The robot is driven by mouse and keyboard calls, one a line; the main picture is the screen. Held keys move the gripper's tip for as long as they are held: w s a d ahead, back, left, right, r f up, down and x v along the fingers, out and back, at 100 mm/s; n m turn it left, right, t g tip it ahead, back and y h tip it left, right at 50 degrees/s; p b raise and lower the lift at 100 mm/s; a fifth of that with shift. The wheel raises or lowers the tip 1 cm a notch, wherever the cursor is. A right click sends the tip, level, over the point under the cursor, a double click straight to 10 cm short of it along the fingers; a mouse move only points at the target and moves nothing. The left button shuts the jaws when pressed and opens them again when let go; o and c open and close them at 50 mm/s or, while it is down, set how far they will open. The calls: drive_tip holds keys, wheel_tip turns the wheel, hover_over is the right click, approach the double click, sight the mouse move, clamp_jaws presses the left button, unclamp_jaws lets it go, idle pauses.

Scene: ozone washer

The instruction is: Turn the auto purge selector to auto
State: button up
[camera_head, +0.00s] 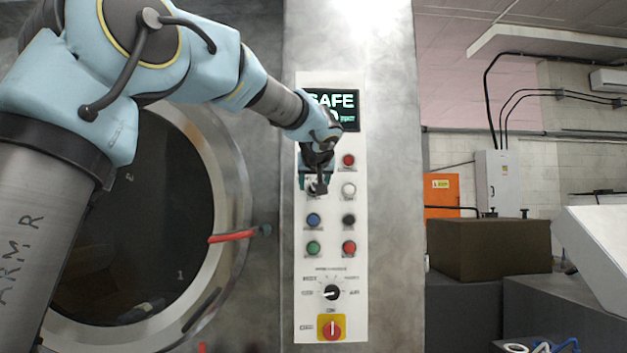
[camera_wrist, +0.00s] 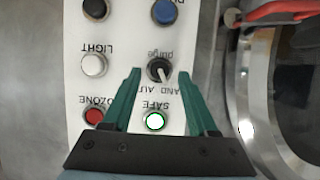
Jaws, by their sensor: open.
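The auto purge selector (camera_wrist: 160,70) is a round black knob with a white pointer, marked "purge", on the white control panel. In the wrist view, which shows the panel upside down, the pointer slants to the lower right. The small upside-down hand and auto lettering beside it is partly covered by the fingers. My gripper (camera_wrist: 163,73) is open, with one green finger on each side of the knob and a visible gap to each. In the head view my gripper (camera_head: 319,186) is in front of the panel and mostly hides the selector.
The white panel (camera_head: 331,258) carries a lit display (camera_head: 342,110), several coloured buttons, a black rotary switch (camera_head: 331,292) and a red-yellow main switch (camera_head: 331,327). A green-lit safe lamp (camera_wrist: 154,121) is close by. Left is a round door (camera_head: 232,190) with a red handle (camera_head: 232,236).

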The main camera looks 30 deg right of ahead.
drive_tip(key=shift+w+d+f, duration=0.3)
drive_tip(key=shift+w, duration=0.25)
clamp_jaws()
